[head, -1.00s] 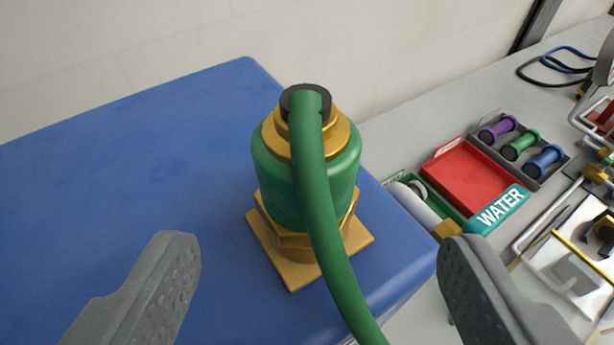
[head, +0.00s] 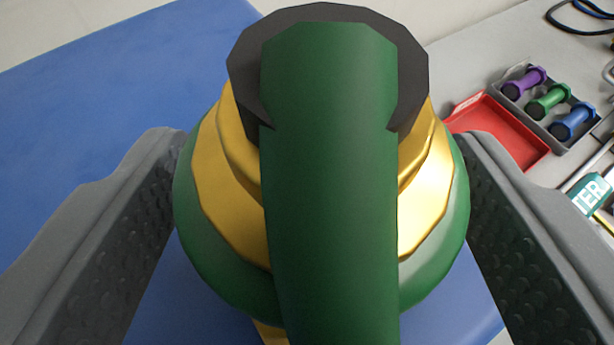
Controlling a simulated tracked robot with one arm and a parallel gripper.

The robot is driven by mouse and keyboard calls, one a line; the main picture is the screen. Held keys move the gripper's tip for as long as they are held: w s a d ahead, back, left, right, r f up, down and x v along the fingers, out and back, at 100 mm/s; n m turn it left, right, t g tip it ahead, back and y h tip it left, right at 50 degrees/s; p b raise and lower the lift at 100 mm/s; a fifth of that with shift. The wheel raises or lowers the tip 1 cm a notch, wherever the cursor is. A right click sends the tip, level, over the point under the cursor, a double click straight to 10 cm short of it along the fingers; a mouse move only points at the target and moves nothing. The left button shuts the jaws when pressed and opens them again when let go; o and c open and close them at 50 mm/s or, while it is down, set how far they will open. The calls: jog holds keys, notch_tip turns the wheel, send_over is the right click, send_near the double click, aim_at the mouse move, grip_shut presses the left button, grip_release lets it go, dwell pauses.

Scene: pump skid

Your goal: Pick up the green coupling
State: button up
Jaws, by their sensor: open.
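The green coupling (head: 440,265) fills the middle of the head view, with brass rings (head: 228,195) and a black collar (head: 245,70) on top. A thick green hose (head: 330,190) runs from the collar toward me and hides the coupling's front. My gripper (head: 322,150) is open, with one grey finger on each side of the coupling's body. The finger edges overlap the coupling's sides in the picture; I cannot tell whether they touch it. The coupling's base is mostly hidden, with a bit of brass (head: 270,333) showing below.
The coupling stands on a blue block (head: 90,110). At the right on a grey bench are a red tray (head: 500,130), a holder with purple (head: 524,82), green (head: 548,101) and blue (head: 572,121) spools, and a teal label (head: 590,192). A dark cable lies at the top right.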

aim_at(338, 162)
jog(key=shift+x, duration=1.1)
jog(key=c, duration=1.1)
jog(key=shift+r, duration=0.15)
jog(key=shift+r+b, duration=0.5)
jog(key=shift+r, duration=1.05)
jog(key=shift+s+r, duration=0.15)
jog(key=shift+r, duration=0.1)
jog(key=shift+s+d+f, duration=0.1)
jog(key=shift+s+d, duration=0.25)
jog(key=shift+s, duration=0.3)
jog(key=s+d+r+b, duration=0.1)
jog(key=s+d+b, duration=0.3)
jog(key=s, duration=0.9)
jog(key=shift+s+d+r, duration=0.2)
jog(key=shift+d+r, duration=0.05)
jog(key=shift+d, duration=0.25)
